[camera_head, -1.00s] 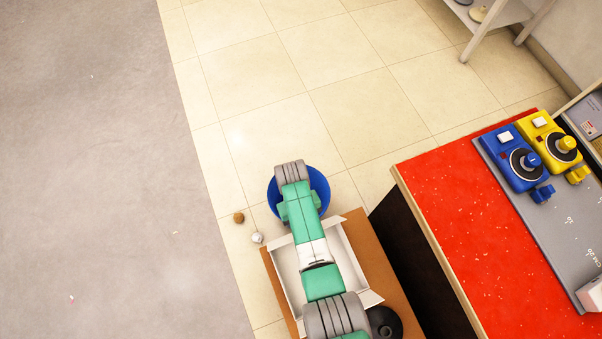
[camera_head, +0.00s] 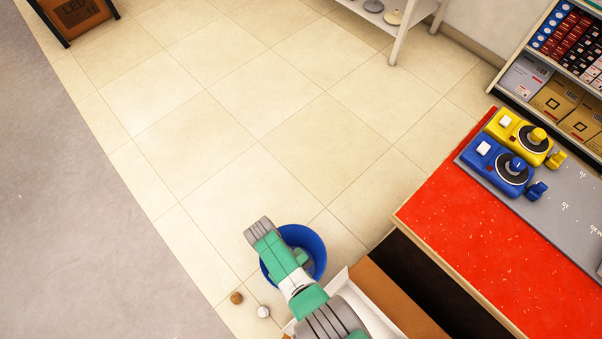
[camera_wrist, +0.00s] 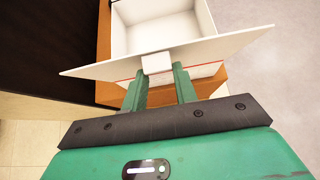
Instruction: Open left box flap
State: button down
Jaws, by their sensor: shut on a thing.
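A white open-topped box (camera_wrist: 158,38) stands on a brown surface in the wrist view. A white flap (camera_wrist: 225,46) with a small tab at its middle stretches across the near side of the box and hangs outward at a tilt. My gripper (camera_wrist: 160,73) is at this flap, with its green fingers on either side of the tab, shut on it. In the head view part of the box (camera_head: 372,312) shows at the bottom; my arm covers most of it, and the gripper cannot be made out there.
A blue bin (camera_head: 312,243) stands on the tiles beside my arm. Two small balls, brown (camera_head: 236,298) and white (camera_head: 263,311), lie on the floor. A red-topped counter (camera_head: 445,215) with blue and yellow devices is to the right. Tiled floor beyond is clear.

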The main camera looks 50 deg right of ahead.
jog(key=shift+s, duration=0.1)
dwell(0.3)
jog(key=c, duration=1.4)
grip_release()
jog(key=o, duration=0.3)
jog(key=shift+s, duration=0.2)
jog(key=shift+w, duration=0.15)
jog(key=b+v, duration=0.1)
jog(key=v, duration=0.7)
jog(key=shift+f, duration=0.1)
